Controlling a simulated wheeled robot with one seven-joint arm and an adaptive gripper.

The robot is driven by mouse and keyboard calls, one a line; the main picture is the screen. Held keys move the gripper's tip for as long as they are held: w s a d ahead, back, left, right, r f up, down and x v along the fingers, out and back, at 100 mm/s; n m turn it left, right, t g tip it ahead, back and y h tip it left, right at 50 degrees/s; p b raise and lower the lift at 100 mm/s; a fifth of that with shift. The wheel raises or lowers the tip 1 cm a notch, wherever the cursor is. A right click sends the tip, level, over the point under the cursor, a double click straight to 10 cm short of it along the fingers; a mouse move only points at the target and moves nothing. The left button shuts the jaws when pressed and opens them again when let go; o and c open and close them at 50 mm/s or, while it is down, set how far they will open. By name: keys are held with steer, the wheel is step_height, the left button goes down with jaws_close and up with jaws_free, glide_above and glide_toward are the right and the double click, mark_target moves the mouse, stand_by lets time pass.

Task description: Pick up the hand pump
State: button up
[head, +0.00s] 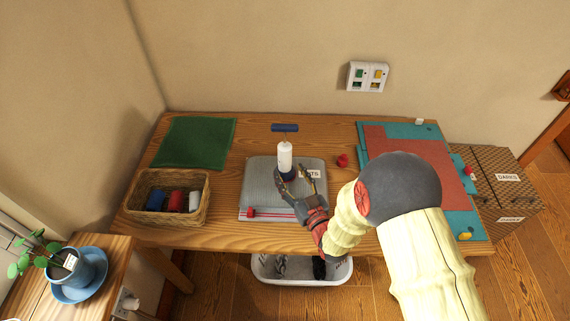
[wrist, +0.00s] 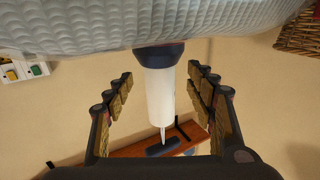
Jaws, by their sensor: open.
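The hand pump (head: 285,157) has a white cylinder, a dark blue base and a dark blue T-handle (head: 285,128). It stands upright at the grey quilted pad (head: 258,181) on the wooden table. In the wrist view, which appears upside down, the pump's white body (wrist: 159,95) lies between the two fingers, with its dark base against the grey quilted surface. My gripper (head: 299,180) is open around the pump's lower part in the head view; the wrist view shows the fingers (wrist: 160,88) apart on both sides with gaps to the cylinder.
A wicker basket (head: 132,208) with rolled items stands at the left, below a green cloth (head: 196,143). A small red object (head: 342,160) sits right of the pump. A teal board with a red sheet (head: 400,147) lies at the right. A white bin (head: 262,270) is under the table.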

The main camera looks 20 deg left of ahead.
mark_target(288, 169)
steer(key=b+x, duration=0.1)
steer(key=x, duration=0.4)
steer(key=shift+r, duration=0.15)
steer(key=shift+c, duration=0.4)
steer(key=shift+d, duration=0.1)
jaws_close()
steer(key=shift+r, duration=0.1)
